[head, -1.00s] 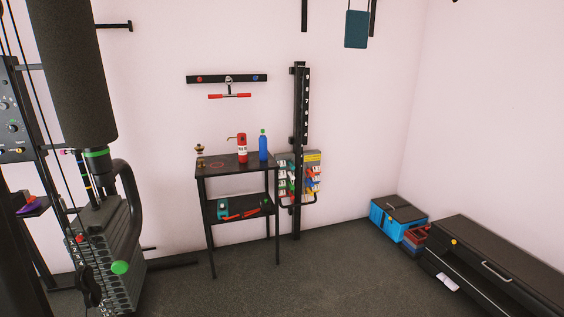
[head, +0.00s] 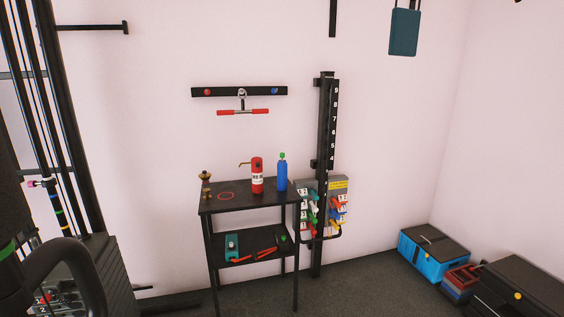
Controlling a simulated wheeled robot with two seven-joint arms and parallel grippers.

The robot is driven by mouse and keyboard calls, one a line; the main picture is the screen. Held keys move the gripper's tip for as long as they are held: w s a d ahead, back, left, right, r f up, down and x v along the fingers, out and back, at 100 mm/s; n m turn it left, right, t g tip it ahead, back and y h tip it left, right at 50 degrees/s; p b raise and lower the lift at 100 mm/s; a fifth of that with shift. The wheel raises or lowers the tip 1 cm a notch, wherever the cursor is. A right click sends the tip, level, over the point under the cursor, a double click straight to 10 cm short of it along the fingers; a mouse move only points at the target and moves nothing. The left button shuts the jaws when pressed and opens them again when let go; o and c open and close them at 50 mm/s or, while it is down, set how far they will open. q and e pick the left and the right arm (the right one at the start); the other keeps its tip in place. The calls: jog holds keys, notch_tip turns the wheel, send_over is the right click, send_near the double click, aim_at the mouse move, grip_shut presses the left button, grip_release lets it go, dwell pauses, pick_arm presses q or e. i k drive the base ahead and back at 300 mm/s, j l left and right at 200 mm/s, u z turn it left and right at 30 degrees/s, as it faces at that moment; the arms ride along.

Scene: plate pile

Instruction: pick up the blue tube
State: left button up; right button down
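A blue upright bottle-like tube (head: 282,176) with a green top stands on the upper shelf of a small black table (head: 222,205), near its right end. A red cylinder (head: 257,174) with a pale label and a side spout stands just to its left, with a small gap between them. No other blue tube shape is on the table. Neither of my grippers is in the head view.
A brass object (head: 206,184) and a red ring mark (head: 226,196) are on the upper shelf's left. A black numbered post (head: 327,150) stands right of the table. Gym equipment (head: 85,275) fills the left. A blue box (head: 432,262) sits at right.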

aim_at(282, 167)
jog(key=i+l+u, duration=0.1)
jog(key=i, duration=0.45)
jog(key=i+l+u, duration=0.1)
jog(key=i+l, duration=0.15)
jog(key=i, duration=0.25)
jog(key=i+l+u, duration=0.1)
jog(key=i+l, duration=0.15)
jog(key=i, duration=0.3)
